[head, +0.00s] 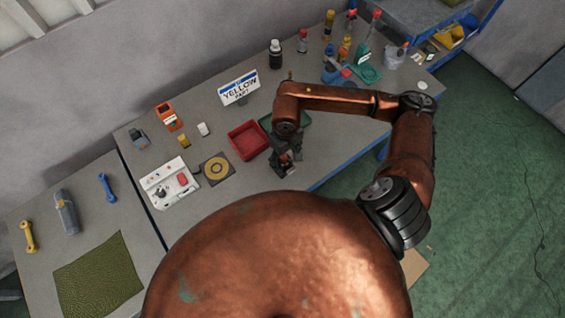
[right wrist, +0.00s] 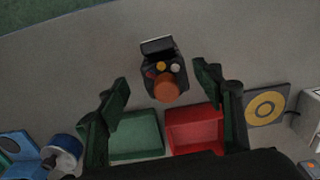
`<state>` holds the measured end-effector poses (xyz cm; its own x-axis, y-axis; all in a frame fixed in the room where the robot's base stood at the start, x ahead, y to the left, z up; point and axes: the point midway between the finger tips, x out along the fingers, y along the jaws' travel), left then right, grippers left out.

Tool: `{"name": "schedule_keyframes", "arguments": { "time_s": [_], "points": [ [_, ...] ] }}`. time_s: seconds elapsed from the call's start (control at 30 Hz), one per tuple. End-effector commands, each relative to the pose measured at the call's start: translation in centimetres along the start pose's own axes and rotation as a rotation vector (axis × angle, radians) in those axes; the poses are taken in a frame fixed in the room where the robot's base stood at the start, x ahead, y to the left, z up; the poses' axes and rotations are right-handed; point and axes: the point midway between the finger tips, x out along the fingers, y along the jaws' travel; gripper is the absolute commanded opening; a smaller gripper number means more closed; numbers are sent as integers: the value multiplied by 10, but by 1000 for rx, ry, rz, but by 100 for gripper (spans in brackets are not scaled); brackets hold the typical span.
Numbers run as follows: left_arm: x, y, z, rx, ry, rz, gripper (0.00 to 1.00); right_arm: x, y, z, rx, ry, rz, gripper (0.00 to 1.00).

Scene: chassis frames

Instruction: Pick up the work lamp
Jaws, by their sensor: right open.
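A small dark device with a flat black panel, an orange round knob and yellow and white round spots (right wrist: 165,75) stands on the table in the right wrist view; it looks like the work lamp, but I cannot be sure. My right gripper (right wrist: 160,80) is open, with one finger on each side of this device in the picture and visible gaps to both. In the head view my right gripper (head: 286,163) is over the table's front part, right of the red tray, and largely hides the device. My left gripper is not in view.
A red tray (head: 236,133) and a green tray (right wrist: 137,137) sit close by. A dark plate with a yellow ring (head: 204,170) and a white control box (head: 153,190) are to the left. The table's blue front edge (head: 330,176) is near.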

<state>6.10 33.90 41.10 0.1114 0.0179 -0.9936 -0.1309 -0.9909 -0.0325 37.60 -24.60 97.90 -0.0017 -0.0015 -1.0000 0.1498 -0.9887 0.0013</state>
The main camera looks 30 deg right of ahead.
Motion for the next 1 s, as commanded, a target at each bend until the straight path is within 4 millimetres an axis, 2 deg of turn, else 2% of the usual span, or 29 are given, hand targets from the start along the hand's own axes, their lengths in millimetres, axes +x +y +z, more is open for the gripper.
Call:
{"name": "schedule_keyframes", "arguments": {
  "time_s": [0.07,0.3,0.4,0.7,0.87,1.0],
  "points": [
    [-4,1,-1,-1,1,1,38,7,-2,-2,-2,-1,-2,61],
    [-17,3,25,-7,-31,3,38,40,-5,-7,-1,-2,-4,61],
    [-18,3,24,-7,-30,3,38,50,-4,-6,0,-1,-2,61],
    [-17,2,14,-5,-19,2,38,55,-3,-6,1,1,-1,60],
    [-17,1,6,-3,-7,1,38,55,-3,-6,1,1,-2,49],
    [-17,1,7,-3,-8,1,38,54,-3,-6,1,1,-2,40]
  ]
}}
